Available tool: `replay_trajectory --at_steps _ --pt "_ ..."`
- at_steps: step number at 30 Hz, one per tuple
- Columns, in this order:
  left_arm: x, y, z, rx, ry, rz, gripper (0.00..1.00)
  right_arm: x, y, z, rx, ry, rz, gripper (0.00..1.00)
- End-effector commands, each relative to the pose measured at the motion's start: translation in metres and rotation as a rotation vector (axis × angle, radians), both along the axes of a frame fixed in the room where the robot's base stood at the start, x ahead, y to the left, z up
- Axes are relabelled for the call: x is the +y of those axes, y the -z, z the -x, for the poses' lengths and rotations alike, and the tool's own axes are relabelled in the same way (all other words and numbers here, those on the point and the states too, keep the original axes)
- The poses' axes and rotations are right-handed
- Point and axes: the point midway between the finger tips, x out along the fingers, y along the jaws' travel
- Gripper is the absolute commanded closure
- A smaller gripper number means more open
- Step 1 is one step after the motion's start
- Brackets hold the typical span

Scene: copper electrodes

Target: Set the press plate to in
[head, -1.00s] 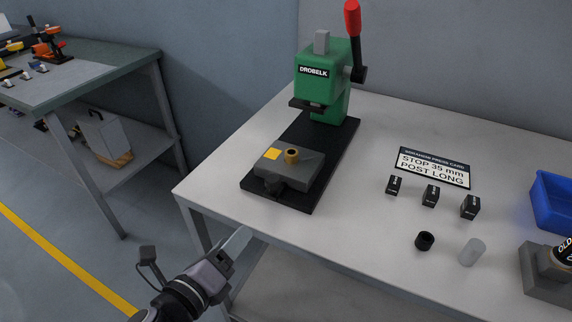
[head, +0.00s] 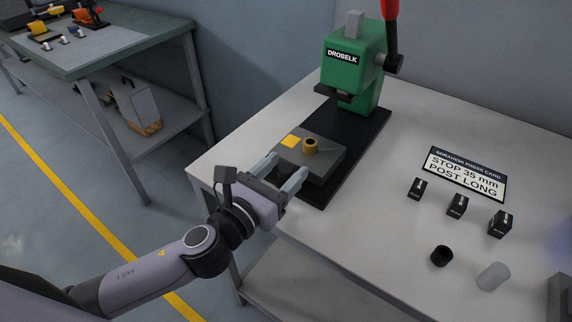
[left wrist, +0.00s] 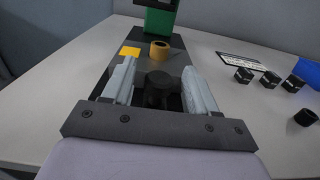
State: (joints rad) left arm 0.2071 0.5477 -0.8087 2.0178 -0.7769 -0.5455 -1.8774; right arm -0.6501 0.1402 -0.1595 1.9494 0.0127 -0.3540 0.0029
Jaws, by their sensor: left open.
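The press plate (head: 330,159) is a grey block with a yellow square and a brass ring on top. It sits on the black base of the green press (head: 352,72), at the front end, out from under the ram. My left gripper (head: 287,165) is open at the plate's front side. In the left wrist view, the plate's dark front knob (left wrist: 158,86) lies between the two open fingers, with no clear contact. The fingers hide that knob in the head view. My right gripper is not in view.
A press card (head: 464,174) lies on the white table, with several small black blocks, a black ring (head: 441,256) and a translucent cylinder (head: 493,276) in front of it. The press's red lever (head: 389,12) stands upright. A second bench is at the far left.

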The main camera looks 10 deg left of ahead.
Motion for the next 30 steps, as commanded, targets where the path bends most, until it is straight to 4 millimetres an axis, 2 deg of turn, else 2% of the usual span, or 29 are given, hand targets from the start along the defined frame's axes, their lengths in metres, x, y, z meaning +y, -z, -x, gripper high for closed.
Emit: replay_trajectory --at_steps 4,12,13,18,23,30 --pt "-0.004 0.000 -0.009 0.001 0.000 0.001 0.42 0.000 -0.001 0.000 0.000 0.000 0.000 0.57" --pt "-0.005 0.000 -0.011 0.001 0.000 0.001 0.42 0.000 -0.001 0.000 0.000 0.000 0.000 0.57" --pt "-0.005 0.000 -0.010 0.001 0.000 0.001 0.45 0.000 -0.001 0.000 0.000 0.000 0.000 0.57" --pt "-0.004 0.000 -0.010 0.002 0.000 0.001 1.00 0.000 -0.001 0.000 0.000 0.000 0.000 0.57" --pt "-0.005 0.000 -0.012 0.002 0.000 0.001 1.00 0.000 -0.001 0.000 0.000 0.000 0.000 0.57" --pt "-0.016 0.000 -0.040 0.000 -0.001 0.001 1.00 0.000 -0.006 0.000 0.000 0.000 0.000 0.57"
